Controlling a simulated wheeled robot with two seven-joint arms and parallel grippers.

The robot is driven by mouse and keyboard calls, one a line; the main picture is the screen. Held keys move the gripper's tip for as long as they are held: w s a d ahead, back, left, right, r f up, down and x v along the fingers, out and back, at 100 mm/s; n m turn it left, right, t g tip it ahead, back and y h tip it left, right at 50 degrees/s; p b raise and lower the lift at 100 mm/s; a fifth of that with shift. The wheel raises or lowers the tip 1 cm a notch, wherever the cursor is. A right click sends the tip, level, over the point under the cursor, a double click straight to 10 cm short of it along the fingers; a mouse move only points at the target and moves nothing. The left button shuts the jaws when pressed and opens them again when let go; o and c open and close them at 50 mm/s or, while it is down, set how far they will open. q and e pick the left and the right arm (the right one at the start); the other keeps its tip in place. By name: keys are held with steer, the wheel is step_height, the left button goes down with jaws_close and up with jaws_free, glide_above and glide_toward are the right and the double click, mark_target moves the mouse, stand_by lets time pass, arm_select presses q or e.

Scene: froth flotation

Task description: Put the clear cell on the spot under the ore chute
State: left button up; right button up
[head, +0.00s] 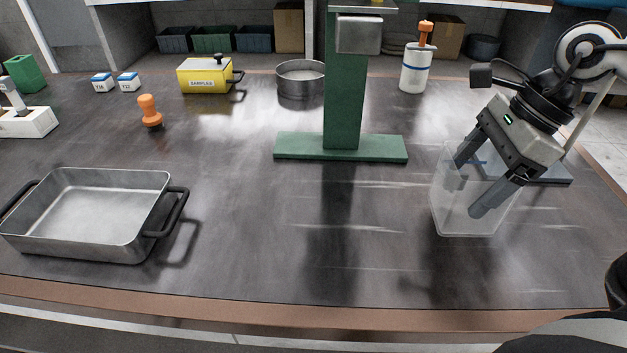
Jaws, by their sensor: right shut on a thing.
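The clear cell (452,212) is a see-through open-topped box at the right of the table in the head view. My right gripper (478,190) reaches down into it from the upper right and is shut on one of its walls. The cell looks upright; I cannot tell whether its base touches the table. A green stand (342,110) with a wide foot rises at the back middle, with a grey metal box (359,35) near its top, which may be the ore chute. The cell is to the right of and nearer than this stand. My left gripper is not in view.
A metal tray (85,246) with black handles is at the front left. An orange-handled stamp (150,112), a yellow samples box (205,78), a round pan (302,88) and a white bottle (415,72) stand further back. The table's front middle is clear.

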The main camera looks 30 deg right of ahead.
steer(key=w+a+p, duration=0.1)
steer(key=w+a, duration=0.2)
steer(key=a, duration=0.2)
steer(key=w+a+p, duration=0.2)
steer(key=w+a, duration=0.1)
steer(key=a, duration=0.2)
steer(key=w+a+f+p, duration=0.1)
steer(key=w+a, duration=0.2)
steer(key=a, duration=0.2)
steer(key=shift+w+a, duration=0.2)
steer(key=shift+w, duration=0.05)
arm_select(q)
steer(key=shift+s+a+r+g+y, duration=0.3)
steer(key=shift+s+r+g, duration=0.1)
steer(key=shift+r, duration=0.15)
arm_select(e)
steer(key=shift+f, duration=0.15)
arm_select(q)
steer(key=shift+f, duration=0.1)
